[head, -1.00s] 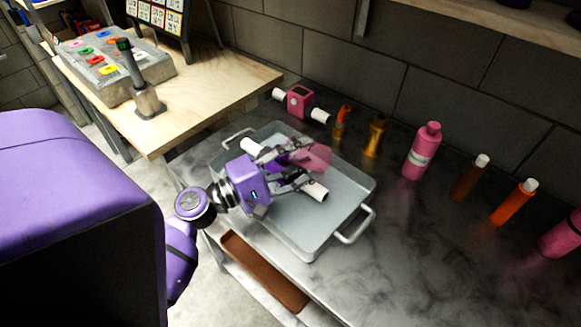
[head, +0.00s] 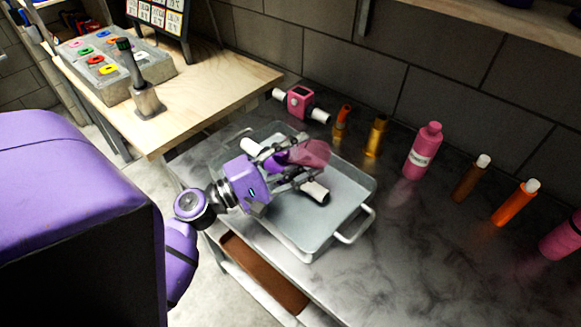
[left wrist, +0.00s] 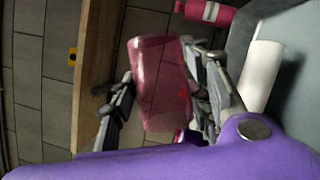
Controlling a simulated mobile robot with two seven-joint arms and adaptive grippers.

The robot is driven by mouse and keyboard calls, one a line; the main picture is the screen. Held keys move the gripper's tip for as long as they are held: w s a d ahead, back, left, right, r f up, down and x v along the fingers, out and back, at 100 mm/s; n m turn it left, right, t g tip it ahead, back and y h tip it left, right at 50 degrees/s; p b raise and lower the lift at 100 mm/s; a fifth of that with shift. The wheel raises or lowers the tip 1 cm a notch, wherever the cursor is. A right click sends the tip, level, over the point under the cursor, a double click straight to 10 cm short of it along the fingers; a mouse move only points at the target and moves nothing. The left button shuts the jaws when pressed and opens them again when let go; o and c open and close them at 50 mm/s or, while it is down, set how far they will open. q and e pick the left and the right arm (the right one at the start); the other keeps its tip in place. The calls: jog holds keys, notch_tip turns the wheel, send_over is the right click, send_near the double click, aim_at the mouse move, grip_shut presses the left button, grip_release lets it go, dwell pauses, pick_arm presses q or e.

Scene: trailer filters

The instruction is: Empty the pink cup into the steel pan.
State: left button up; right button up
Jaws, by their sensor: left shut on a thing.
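My left gripper (head: 300,170) is shut on the translucent pink cup (head: 312,153), above the steel pan (head: 342,205). The left wrist view shows the cup (left wrist: 158,85) between the two fingers, with a small red spot visible through its wall. The cup looks tipped over; I cannot tell how much it holds. The pan is a shallow rectangular tray with handles at its ends, standing on the dark metal table. My gripper hides part of its floor. My right gripper is not in view.
White cylinder ends (head: 314,191) show beside my gripper over the pan. Behind the pan are a pink box with white rollers (head: 301,101), an orange-red bottle (head: 342,120) and a gold bottle (head: 376,137). A pink bottle (head: 423,152) and others stand right. The table's front right is clear.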

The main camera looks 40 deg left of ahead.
pick_arm(q)
jog(key=shift+a+r+n+t+y+b, duration=0.2)
jog(key=shift+a+n+t, duration=0.2)
jog(key=shift+n, duration=0.75)
jog(key=shift+a+r+n+t+y+b, duration=0.2)
jog(key=shift+a+n+t, duration=0.2)
jog(key=shift+n, duration=0.75)
dwell(0.7)
dwell(0.8)
